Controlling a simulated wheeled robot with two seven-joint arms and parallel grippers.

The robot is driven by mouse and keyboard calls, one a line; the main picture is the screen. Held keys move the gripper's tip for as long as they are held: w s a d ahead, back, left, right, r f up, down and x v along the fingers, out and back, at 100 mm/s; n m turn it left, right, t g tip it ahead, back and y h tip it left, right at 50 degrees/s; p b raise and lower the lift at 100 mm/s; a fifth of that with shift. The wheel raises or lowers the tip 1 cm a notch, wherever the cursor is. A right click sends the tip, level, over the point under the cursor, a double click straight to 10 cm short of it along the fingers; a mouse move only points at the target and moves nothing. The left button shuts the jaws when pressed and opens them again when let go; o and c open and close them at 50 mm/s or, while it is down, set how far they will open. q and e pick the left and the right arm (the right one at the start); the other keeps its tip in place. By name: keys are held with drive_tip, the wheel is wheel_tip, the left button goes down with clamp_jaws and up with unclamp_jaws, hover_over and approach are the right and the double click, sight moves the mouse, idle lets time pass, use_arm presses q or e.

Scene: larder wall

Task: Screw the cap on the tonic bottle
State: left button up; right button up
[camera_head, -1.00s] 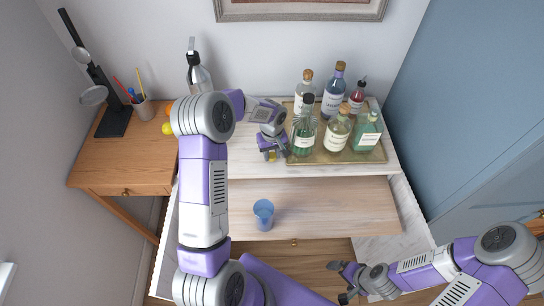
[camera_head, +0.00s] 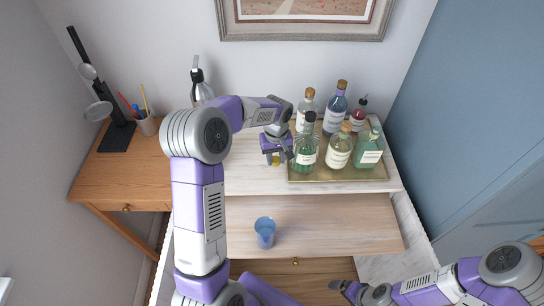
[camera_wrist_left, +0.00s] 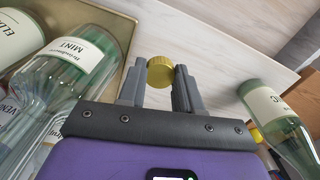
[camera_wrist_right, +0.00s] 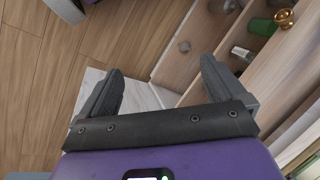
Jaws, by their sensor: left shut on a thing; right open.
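My left gripper (camera_head: 276,160) hangs just left of the bottle tray, above the white top. It is shut on a gold cap (camera_wrist_left: 160,72), held between its fingertips in the left wrist view. A green glass bottle (camera_wrist_left: 283,133) with a white label ending in "NIC" appears at the right of that view, apart from the cap. It looks like the tonic bottle; its mouth is not clear. I cannot make this bottle out in the head view, where my left arm covers part of the top. My right gripper (camera_wrist_right: 165,95) is open and empty, low at the front right (camera_head: 340,287).
A brass tray (camera_head: 310,177) holds several bottles close to the right of my left gripper. A blue cup (camera_head: 264,232) stands on the pulled-out wooden surface below. A side desk (camera_head: 140,172) with a lamp and pencil cup (camera_head: 146,125) is at left.

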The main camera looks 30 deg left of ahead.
use_arm(q)
drive_tip(key=s+d+r+m+b, duration=0.1)
drive_tip(key=d+r+m+b, duration=0.1)
drive_tip(key=d+m, duration=0.4)
drive_tip(key=s+d+r+m+b, duration=0.1)
drive_tip(key=s+d+m+b, duration=0.1)
drive_tip(key=d+m, duration=0.3)
drive_tip(key=shift+d+r+m, duration=0.35)
drive_tip(key=shift+r+m, duration=0.05)
drive_tip(key=shift+m, duration=0.1)
